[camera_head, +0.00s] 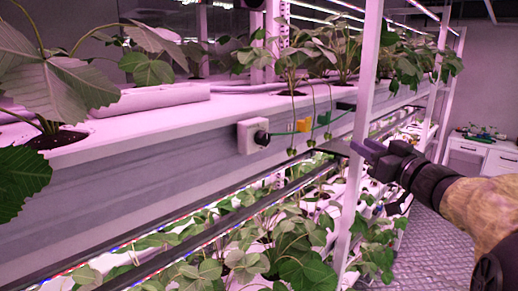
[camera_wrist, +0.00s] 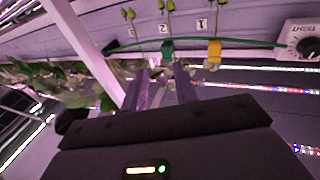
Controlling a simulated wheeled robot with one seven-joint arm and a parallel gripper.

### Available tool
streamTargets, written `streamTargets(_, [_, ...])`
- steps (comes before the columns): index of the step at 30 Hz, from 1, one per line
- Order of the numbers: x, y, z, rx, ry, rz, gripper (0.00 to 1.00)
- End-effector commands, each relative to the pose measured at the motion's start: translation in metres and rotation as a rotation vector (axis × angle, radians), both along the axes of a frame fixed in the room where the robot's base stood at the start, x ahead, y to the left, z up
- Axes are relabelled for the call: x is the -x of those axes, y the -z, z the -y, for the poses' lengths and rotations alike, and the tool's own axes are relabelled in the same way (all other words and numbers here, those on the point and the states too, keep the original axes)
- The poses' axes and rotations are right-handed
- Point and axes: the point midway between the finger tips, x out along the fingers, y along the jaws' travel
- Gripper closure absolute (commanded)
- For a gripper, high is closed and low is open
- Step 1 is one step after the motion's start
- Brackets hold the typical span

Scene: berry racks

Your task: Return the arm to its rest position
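My gripper (camera_head: 368,148) is at the right in the head view, beside the white upright post of the rack and in front of the lower shelf. My arm reaches in from the right edge. In the wrist view the two purple fingers of my gripper (camera_wrist: 163,78) stand apart with a gap between them. Nothing is held between them. The green clip (camera_wrist: 167,49) on the rack edge shows beyond the fingertips.
The white post (camera_head: 360,130) is close to my gripper. The rack edge carries a dial box (camera_head: 252,136), a yellow clip (camera_head: 303,125) and a green clip (camera_head: 323,118). Plants fill both shelves. The floor (camera_head: 425,250) is clear below my arm; a white cabinet (camera_head: 485,153) stands behind.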

Motion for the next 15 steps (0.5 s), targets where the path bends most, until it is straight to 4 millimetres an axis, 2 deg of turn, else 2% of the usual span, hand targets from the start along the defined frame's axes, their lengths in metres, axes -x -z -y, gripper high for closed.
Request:
streamTargets(4, [-0.017, 0.047, 0.003, -0.012, 0.191, -0.094, 0.71])
streamTargets(8, [-0.018, 0.102, 0.003, 0.004, 0.337, -0.244, 0.71])
streamTargets(11, [-0.007, 0.152, -0.002, 0.032, 0.421, -0.396, 0.71])
streamTargets(15, [0.026, 0.224, -0.018, 0.092, 0.486, -0.653, 0.71])
